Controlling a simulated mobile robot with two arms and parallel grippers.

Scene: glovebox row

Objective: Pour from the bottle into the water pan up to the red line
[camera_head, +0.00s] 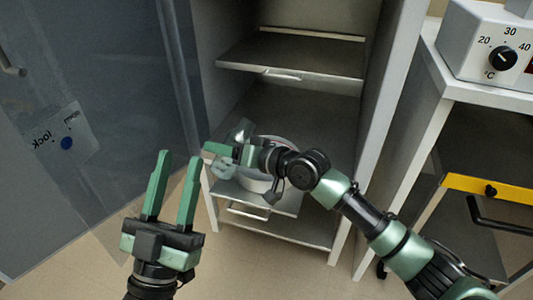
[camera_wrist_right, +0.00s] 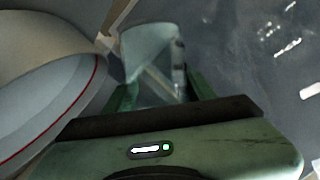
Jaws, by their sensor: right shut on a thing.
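The water pan (camera_head: 256,184), a white round bowl, sits on a low pulled-out shelf in the open cabinet, partly hidden by my right arm. In the right wrist view the pan (camera_wrist_right: 45,100) fills the left side, with a red line along its inner wall; I cannot tell its water level. My right gripper (camera_head: 219,158) is shut on the translucent bottle (camera_head: 241,131) beside the pan. The bottle (camera_wrist_right: 150,52) shows between its fingers in the wrist view and looks tilted; no stream is discernible. My left gripper (camera_head: 178,158) is open and empty, left of the cabinet.
An upper shelf (camera_head: 290,60) is above the pan inside the cabinet. A transparent door (camera_head: 100,110) with a lock label stands open at left. A white box with a temperature dial (camera_head: 485,50) is at top right, above a yellow-edged drawer (camera_head: 490,188).

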